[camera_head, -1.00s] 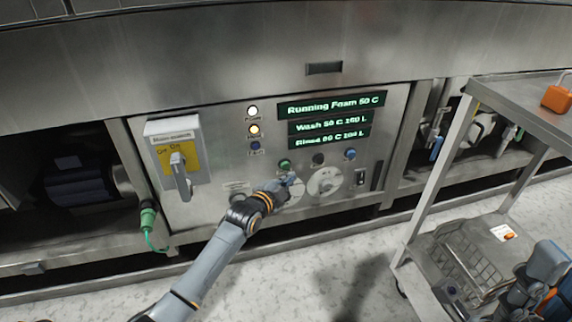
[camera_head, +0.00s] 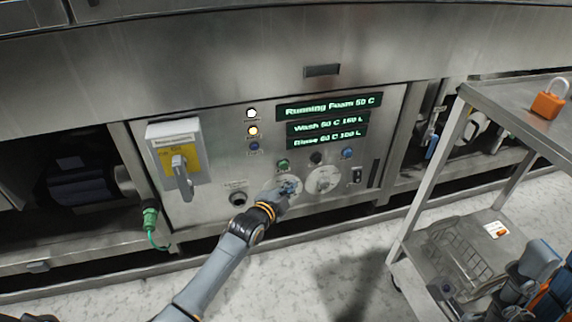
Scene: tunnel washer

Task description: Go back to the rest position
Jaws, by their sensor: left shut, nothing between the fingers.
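My left arm reaches up from the bottom toward the washer's control panel (camera_head: 215,215). My left gripper (camera_head: 289,188) is shut and empty, in front of the left round dial (camera_head: 294,195), which it partly hides. I cannot tell whether it touches the dial. The right dial (camera_head: 322,180) is clear beside it. The green display (camera_head: 328,107) reads "Running Foam 50 C", with wash and rinse lines below. Part of my right arm shows at the bottom right corner; its gripper is not clearly visible.
A steel cart (camera_head: 500,97) stands at the right with an orange padlock (camera_head: 548,99) on top and a wire basket (camera_head: 455,252) on its lower shelf. A switch handle (camera_head: 182,175) sticks out at the panel's left. The floor before the panel is open.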

